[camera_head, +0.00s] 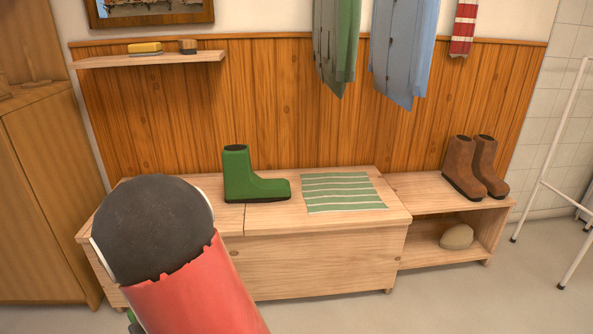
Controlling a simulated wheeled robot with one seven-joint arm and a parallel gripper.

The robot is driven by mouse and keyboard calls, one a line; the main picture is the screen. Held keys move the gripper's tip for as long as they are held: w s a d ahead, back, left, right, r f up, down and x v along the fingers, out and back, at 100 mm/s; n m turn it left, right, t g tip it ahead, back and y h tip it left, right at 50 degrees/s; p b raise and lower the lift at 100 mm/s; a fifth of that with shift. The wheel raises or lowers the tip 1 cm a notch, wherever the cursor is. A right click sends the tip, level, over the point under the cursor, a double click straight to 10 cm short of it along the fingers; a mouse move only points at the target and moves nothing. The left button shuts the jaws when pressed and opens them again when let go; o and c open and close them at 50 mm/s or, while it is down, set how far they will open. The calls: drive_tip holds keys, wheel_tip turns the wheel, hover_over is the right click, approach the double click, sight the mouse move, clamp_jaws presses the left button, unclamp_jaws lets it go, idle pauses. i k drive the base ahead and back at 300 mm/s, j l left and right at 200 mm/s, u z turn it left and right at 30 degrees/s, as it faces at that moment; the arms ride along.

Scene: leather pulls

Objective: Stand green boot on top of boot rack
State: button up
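A green boot (250,184) stands upright on the left part of the wooden bench lid, its toe pointing right. The boot rack (421,198) is the low open wooden shelf joined to the bench's right end. A pair of brown boots (474,168) stands on the right of its top. My arm, dark and red, fills the lower left, well apart from the boot on the bench. My gripper's fingers do not show. A small bit of green (132,320) shows at the arm's lower left edge; I cannot tell what it is.
A striped green mat (342,192) lies on the bench right of the boot. A tan rounded object (457,237) sits inside the rack. The rack's top is clear left of the brown boots. Coats (402,45) hang above. A white metal frame (550,170) stands at right.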

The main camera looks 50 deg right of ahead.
sight(409, 189)
drive_tip(key=k+z, duration=0.15)
drive_tip(key=z, duration=1.25)
drive_tip(key=i+l+z, duration=0.3)
drive_tip(key=l, duration=0.2)
drive_tip(key=i+l+z, duration=0.35)
drive_tip(key=k+l, duration=0.1)
drive_tip(key=l, duration=0.05)
